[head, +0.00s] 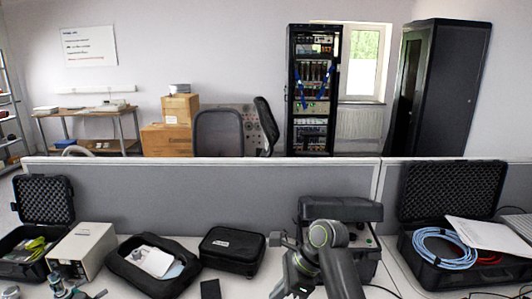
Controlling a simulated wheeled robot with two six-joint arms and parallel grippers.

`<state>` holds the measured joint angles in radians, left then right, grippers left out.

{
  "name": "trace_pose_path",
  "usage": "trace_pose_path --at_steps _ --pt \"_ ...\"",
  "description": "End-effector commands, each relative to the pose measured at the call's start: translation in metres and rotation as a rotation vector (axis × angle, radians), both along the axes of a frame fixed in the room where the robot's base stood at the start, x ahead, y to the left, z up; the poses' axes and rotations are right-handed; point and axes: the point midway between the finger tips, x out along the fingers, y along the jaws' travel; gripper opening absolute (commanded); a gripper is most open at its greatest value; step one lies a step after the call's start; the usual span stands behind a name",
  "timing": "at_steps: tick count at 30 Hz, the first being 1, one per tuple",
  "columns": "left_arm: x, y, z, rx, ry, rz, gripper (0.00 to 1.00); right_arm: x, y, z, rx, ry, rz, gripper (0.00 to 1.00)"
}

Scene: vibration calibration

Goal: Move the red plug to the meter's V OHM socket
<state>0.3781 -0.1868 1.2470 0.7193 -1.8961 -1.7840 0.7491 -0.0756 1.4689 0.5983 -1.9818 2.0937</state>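I cannot make out the red plug, the meter or its V OHM socket in the head view. One of my arms, dark grey with jointed links, rises from the bottom edge right of centre and bends down to the left. No gripper fingers show on it.
An open black bag (124,272) holds white and blue items. A closed black case (232,250) and a small dark flat item (210,289) lie beside it. Open foam-lined cases stand at both ends; the right one holds a blue cable coil (445,263). A grey partition (230,180) closes the back.

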Motion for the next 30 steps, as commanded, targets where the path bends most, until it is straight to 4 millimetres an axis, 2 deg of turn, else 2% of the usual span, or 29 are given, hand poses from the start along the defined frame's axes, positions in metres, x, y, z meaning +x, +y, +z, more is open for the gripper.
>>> trace_pose_path --at_steps 15,30 --pt "-0.0021 0.0024 -0.005 0.009 0.007 0.002 0.0 0.0 0.0 -0.0007 0.0 0.0 0.0 0.0" --pt "-0.0015 0.0021 0.0016 0.007 0.005 0.001 0.0 0.0 0.0001 0.0054 0.0 0.0 0.0 0.0"
